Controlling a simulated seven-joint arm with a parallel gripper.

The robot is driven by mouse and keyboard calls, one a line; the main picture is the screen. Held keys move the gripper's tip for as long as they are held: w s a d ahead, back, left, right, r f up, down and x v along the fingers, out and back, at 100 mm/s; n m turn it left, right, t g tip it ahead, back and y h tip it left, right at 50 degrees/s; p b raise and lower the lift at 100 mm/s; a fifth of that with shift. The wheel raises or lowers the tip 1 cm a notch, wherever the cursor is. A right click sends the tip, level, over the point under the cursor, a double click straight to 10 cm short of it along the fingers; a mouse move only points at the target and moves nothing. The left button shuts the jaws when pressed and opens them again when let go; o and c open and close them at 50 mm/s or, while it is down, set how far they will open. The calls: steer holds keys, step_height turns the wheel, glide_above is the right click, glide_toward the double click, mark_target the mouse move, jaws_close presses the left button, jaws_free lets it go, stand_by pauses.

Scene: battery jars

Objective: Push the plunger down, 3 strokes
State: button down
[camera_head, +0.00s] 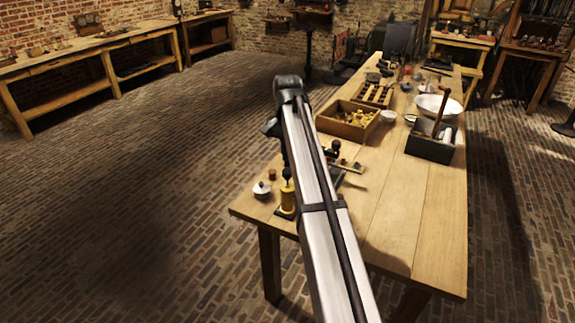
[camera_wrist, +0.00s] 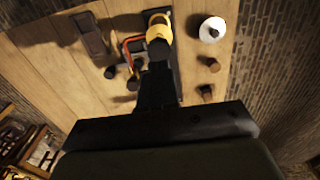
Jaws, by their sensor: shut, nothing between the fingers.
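A yellow brass pump (camera_head: 287,200) with a dark knob on top stands near the table's left front corner. Its yellow body also shows in the wrist view (camera_wrist: 159,38), at the top middle. My gripper (camera_wrist: 157,72) appears there as a dark shut form, pointing at the pump and overlapping its lower side. Whether it touches the plunger knob (camera_head: 287,173) cannot be told; the fingers hide that part in the wrist view. In the head view my arm crosses the middle and the fingertips are not clearly seen.
A white lidded pot (camera_head: 262,190) and a small brown piece (camera_head: 272,174) stand left of the pump. A wooden box of brass parts (camera_head: 347,132) and a dark tool box (camera_head: 429,149) stand farther back. The right front table is clear.

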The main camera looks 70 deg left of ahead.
mark_target(287, 171)
step_height(287, 171, up, 8)
stand_by(0.4)
stand_by(0.5)
step_height(287, 171, up, 2)
steer(key=shift+r, duration=0.2)
steer(key=shift+f, duration=0.1)
step_height(287, 171, down, 14)
steer(key=shift+r, duration=0.1)
stand_by(0.7)
steer(key=shift+f, duration=1.35)
